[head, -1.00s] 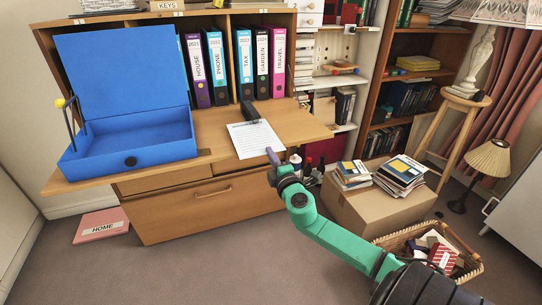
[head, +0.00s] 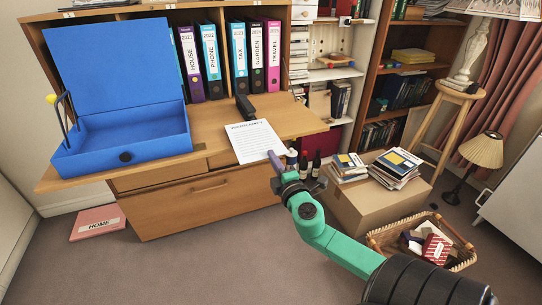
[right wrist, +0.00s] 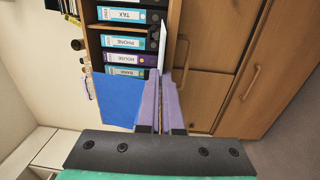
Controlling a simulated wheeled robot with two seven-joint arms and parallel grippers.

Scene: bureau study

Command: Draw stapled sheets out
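The stapled sheets (head: 254,141) are white with lines of print and lie on the wooden bureau top, their near end past its front edge. A black stapler-like object (head: 245,106) stands at their far end. My right gripper (head: 273,157) has its purple fingers at the near edge of the sheets, close to the right corner. In the right wrist view the sheets (right wrist: 162,44) show edge-on as a thin white strip, in line with the narrow gap between the fingers (right wrist: 162,80). The fingers look shut on the sheets; the contact itself is hidden. My left gripper is out of view.
An open blue box file (head: 130,150) stands on the left of the bureau top. Several binders (head: 238,60) stand upright behind. A basket (head: 378,243) sits in front.

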